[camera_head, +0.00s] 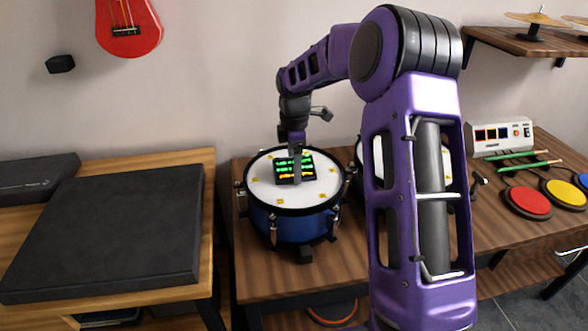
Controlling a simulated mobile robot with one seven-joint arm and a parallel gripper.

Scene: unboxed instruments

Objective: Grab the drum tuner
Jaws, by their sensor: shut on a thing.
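The drum tuner (284,169) is a small dark box with a lit green and orange display. It is at the white head of a blue drum (265,197) on the wooden table; I cannot tell whether it touches the head. My gripper (296,172) comes down from above and is shut on the tuner, with a grey finger crossing its display. The other finger is hidden behind the tuner.
A second drum (449,172) stands behind my purple arm, mostly hidden. On the right are green drumsticks (525,154), a white device (500,137) and coloured pads (527,202). A large dark case (110,236) lies on the left table. A wall shelf (522,42) holds cymbals.

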